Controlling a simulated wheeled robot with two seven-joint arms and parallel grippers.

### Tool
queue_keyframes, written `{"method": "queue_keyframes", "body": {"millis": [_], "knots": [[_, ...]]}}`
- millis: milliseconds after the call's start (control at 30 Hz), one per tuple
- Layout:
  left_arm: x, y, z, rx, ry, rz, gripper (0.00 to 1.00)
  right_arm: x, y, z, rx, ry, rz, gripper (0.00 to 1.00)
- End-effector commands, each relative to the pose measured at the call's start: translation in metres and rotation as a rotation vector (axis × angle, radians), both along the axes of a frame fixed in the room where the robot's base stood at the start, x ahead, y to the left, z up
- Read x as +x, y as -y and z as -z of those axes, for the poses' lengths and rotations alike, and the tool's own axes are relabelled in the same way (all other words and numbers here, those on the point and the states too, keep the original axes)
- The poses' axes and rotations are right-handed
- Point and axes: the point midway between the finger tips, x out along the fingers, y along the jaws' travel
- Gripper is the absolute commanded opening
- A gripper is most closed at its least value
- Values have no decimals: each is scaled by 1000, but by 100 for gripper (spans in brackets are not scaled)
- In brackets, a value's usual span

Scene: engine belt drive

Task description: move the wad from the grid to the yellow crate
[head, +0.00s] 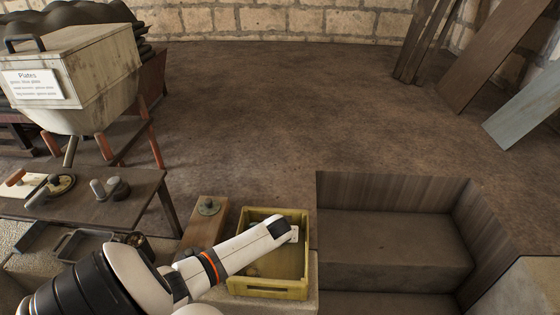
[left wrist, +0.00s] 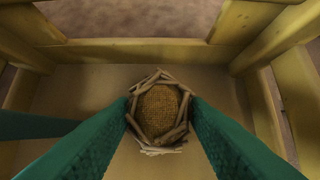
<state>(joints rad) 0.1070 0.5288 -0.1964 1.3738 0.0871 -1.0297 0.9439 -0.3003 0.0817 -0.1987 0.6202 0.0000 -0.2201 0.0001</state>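The yellow crate (head: 268,291) stands at the bottom middle of the head view, and its wooden rim (left wrist: 140,52) fills the top of the left wrist view. My left gripper (left wrist: 160,105) points down into the crate, with its green fingers on both sides of the wad. The wad (left wrist: 158,110) is a brown woven round with pale sticks around its edge. Both fingertips meet its sides, so the gripper looks shut on it, over the crate floor. In the head view my arm hides the wad and fingers. I cannot pick out the grid for certain. My right gripper is not in view.
A wooden block with a round metal piece (head: 207,208) stands just left of the crate. A low table (head: 110,212) with tools and a big bin labelled Plates (head: 85,75) are further left.

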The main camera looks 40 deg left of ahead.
Motion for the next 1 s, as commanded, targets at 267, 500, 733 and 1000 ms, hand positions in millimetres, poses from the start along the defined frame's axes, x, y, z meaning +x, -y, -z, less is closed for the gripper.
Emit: {"method": "queue_keyframes", "body": {"millis": [267,500,733,1000], "knots": [[0,0,-1,0,0,0,55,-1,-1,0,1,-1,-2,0],[-3,3,-12,0,1,1,55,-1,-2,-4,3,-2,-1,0],[-21,19,-49,-1,1,2,55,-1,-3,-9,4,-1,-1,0],[-41,36,-91,0,1,1,55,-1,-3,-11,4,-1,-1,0]]}}
